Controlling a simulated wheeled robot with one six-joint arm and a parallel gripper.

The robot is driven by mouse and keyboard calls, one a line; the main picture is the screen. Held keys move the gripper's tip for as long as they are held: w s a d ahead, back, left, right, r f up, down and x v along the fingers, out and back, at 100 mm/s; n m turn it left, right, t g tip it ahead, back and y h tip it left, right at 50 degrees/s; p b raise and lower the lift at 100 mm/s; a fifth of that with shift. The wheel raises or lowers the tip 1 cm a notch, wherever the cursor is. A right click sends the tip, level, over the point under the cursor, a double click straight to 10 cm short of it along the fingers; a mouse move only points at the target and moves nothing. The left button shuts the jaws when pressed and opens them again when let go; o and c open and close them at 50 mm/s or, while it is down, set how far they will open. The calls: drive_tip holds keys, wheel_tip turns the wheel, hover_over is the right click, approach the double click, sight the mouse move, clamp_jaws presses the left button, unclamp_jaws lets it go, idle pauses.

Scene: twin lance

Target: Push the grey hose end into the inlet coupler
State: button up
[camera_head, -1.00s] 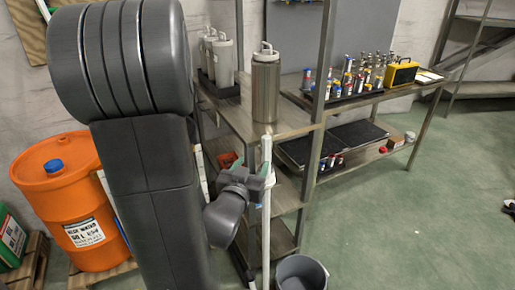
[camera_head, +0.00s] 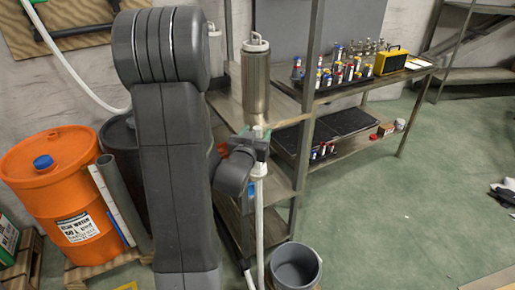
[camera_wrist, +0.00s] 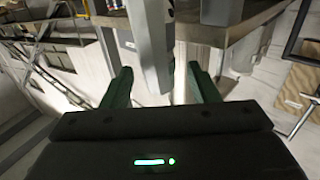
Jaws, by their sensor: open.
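A pale hose (camera_head: 260,232) runs up from the floor beside the shelf legs to my gripper. My gripper (camera_head: 260,142) is in front of the bench edge, below a steel canister (camera_head: 256,88). In the wrist view, my gripper's two green fingers (camera_wrist: 161,88) are apart. A pale grey cylindrical piece (camera_wrist: 148,45) stands between them, with gaps visible at its sides. It looks like the grey hose end, but I cannot be sure. I cannot make out the inlet coupler for certain in either view.
A metal bench (camera_head: 285,112) stands right behind my gripper, its post close on the right. A grey bucket (camera_head: 296,268) is on the floor below. An orange drum (camera_head: 62,180) stands at left. Bottles (camera_head: 345,68) crowd the right bench.

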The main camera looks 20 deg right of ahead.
drive_tip(key=shift+w+d, duration=0.45)
drive_tip(key=shift+w, duration=0.05)
clamp_jaws()
drive_tip(key=shift+r, duration=0.1)
